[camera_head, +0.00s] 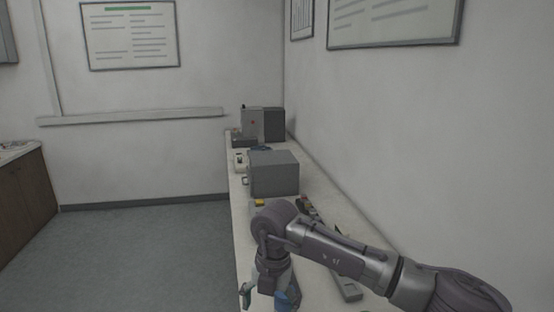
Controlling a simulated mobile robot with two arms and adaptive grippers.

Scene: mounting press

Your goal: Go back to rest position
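My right arm comes in from the lower right and reaches over a long pale bench (243,225). Its wrist bends down, and my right gripper (268,293) sits at the bottom edge of the picture, low over the near part of the bench. Blue and teal parts show around it, but the frame cuts it off, so its opening and anything in it cannot be made out. My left gripper is not in view. A grey box-shaped machine (274,174) stands on the bench beyond my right arm.
Another grey machine (262,124) stands at the bench's far end. A long grey item (347,287) lies behind my arm, and a small yellow item (259,202) lies near the wrist. Open floor (150,255) lies left of the bench; a wall bounds its right. A brown cabinet (24,200) stands far left.

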